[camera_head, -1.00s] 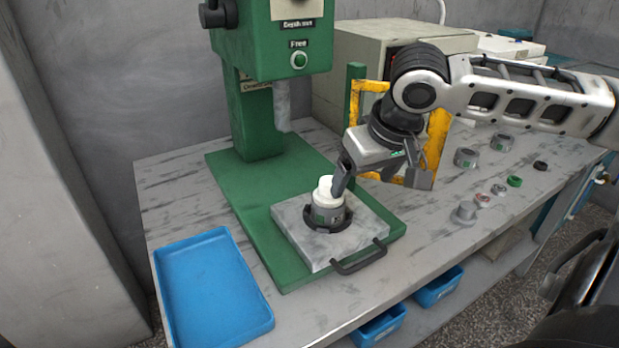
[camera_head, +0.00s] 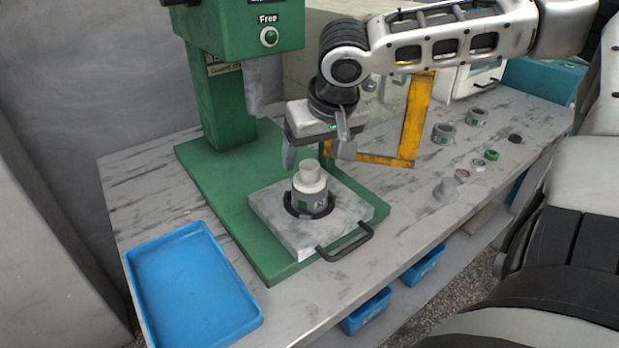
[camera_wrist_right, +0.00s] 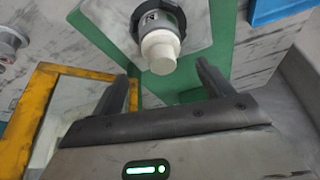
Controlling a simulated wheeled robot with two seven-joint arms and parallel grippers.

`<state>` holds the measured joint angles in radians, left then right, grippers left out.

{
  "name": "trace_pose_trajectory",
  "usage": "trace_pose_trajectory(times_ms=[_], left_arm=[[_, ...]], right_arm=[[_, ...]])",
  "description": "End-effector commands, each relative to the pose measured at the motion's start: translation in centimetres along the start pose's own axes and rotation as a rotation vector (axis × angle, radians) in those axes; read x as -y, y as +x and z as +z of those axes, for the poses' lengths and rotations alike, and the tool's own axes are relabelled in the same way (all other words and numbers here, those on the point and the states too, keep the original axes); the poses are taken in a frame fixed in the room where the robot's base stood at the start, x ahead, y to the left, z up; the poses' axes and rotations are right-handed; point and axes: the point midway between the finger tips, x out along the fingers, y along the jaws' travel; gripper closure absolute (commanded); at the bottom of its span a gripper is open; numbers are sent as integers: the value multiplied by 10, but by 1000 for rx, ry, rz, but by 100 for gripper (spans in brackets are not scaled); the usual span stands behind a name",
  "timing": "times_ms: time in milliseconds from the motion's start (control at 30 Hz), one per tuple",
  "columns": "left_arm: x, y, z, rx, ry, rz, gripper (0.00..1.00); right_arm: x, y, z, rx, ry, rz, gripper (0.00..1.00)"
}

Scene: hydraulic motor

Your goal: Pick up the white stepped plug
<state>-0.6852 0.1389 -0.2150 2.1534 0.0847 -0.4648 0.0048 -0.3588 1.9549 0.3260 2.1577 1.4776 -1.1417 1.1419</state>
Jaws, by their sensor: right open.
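The white stepped plug (camera_head: 309,177) stands upright on top of a grey cylindrical part (camera_head: 311,202) that sits in the black ring of the press plate. In the right wrist view the plug (camera_wrist_right: 160,52) shows beyond my fingertips, roughly between their lines. My right gripper (camera_head: 311,156) is open and empty, just above and behind the plug, apart from it. It also shows in the right wrist view (camera_wrist_right: 165,75) with its two fingers spread. My left gripper is not in view.
The green press (camera_head: 235,30) stands behind, its ram (camera_head: 253,85) hanging left of my gripper. A yellow frame (camera_head: 415,120) is close on the right. A blue tray (camera_head: 190,285) lies front left. Several small parts (camera_head: 443,134) stand on the right of the bench.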

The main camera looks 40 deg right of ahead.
Motion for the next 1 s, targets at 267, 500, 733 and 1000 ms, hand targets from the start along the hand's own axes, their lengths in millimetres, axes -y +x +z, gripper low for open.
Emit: trace_pose_trajectory(times_ms=[267,500,733,1000], left_arm=[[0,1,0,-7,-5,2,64],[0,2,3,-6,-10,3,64],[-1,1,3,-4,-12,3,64],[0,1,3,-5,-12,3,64]], right_arm=[[3,32,0,5,-1,4,21],[3,52,-2,0,0,0,21],[3,52,-2,0,0,0,29],[3,52,-2,-1,0,0,71]])
